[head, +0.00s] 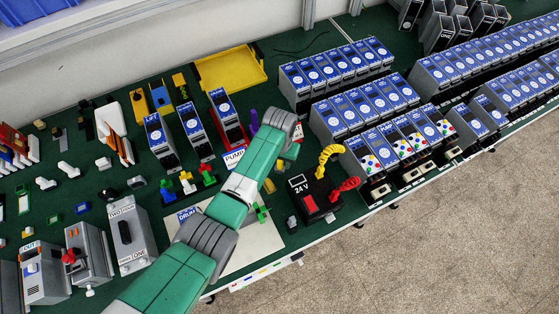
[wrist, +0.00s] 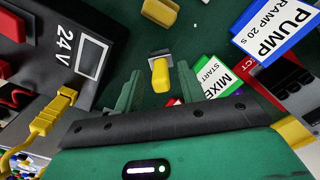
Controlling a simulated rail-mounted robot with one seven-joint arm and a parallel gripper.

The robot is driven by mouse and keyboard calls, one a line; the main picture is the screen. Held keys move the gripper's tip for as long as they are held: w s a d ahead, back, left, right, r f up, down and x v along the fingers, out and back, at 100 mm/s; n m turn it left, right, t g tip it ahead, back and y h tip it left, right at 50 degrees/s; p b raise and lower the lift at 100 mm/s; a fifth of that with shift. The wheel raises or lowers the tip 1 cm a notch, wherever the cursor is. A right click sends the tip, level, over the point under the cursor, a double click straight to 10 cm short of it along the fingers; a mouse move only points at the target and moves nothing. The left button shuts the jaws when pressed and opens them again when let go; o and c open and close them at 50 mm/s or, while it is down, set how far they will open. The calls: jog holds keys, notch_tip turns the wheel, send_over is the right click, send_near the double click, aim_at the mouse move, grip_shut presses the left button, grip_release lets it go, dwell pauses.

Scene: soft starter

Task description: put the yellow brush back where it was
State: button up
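My gripper (wrist: 160,85) is open in the wrist view, its two green fingers apart. Between them in that view is a small yellow piece with a grey end (wrist: 160,75), perhaps the yellow brush. Gaps show on both sides of it, and I cannot tell its depth below the fingers. Another yellow piece (wrist: 160,12) lies beyond it on the dark green surface. In the head view my arm hides most of the gripper, and a small yellow piece (head: 269,186) shows beside the arm. I cannot tell which yellow piece this is.
The 24 V box (head: 314,196) with yellow and red leads stands right of my arm. A yellow tray (head: 230,68) lies at the back. Rows of blue-faced units fill the right.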

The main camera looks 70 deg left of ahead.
notch_tip(320, 180, up, 11)
jog(key=p, duration=0.1)
dwell(0.4)
